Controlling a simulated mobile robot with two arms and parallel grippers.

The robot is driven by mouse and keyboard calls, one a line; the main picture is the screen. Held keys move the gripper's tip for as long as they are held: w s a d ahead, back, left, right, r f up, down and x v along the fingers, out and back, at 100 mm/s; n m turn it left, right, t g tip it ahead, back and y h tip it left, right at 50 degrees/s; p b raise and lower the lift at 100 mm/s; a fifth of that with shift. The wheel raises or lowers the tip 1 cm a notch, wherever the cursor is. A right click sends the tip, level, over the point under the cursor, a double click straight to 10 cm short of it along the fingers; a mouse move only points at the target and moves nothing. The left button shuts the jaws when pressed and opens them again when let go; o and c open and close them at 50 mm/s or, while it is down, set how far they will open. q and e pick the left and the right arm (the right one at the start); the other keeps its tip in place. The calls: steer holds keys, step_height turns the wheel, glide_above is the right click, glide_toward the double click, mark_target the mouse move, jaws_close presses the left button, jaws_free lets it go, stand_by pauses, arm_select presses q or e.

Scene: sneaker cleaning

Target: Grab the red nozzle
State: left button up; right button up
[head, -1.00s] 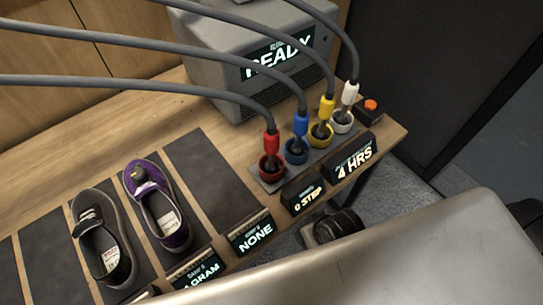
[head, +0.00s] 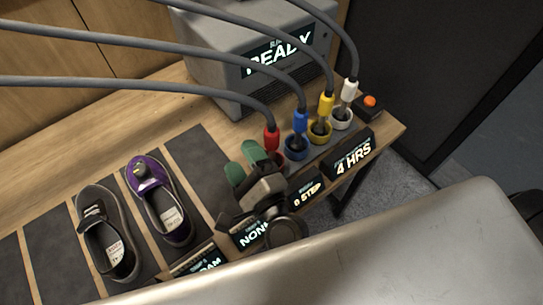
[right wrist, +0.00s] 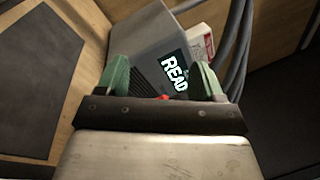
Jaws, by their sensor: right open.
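The red nozzle (head: 271,139) stands upright in its red-rimmed holder at the left end of the nozzle row, with a grey hose running from its top to the left. My right gripper (head: 245,160) is open, its green fingertips just left of and in front of the red nozzle, partly hiding the holder. In the right wrist view the open fingers (right wrist: 162,80) frame a small red tip (right wrist: 164,97), mostly hidden behind the gripper body. My left gripper is out of view.
Blue (head: 300,122), yellow (head: 326,104) and white (head: 350,91) nozzles stand to the right in their holders. A grey machine (head: 225,70) reading READY is behind. Two shoes, one purple (head: 160,200), one dark (head: 107,235), lie on dark mats at left. Display signs (head: 352,154) line the front edge.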

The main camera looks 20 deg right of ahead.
mark_target(267, 142)
steer(key=w+d+f+m+g+h, duration=0.1)
steer(key=d+m+h, duration=0.1)
steer(key=m+h, duration=0.2)
steer(key=w+d+f+m+g+h+p, duration=0.1)
steer(key=m+h, duration=0.3)
steer(key=m, duration=0.5)
steer(key=w+d+f+m+g+h+p, duration=0.1)
steer(key=w+d+f+m+h, duration=0.1)
steer(key=m, duration=0.4)
steer(key=shift+w+d+f+m+h, duration=0.15)
steer(key=shift+d+m+h, duration=0.25)
steer(key=shift+h, duration=0.8)
steer(key=p+x, duration=0.1)
steer(key=x, duration=0.1)
steer(key=d+p+x, duration=0.1)
steer(key=p+x, duration=0.1)
steer(key=x, duration=0.1)
steer(key=shift+s, duration=0.25)
steer(key=shift+w, duration=0.3)
steer(key=shift+s, duration=0.1)
steer(key=shift+c, duration=0.5)
jaws_close()
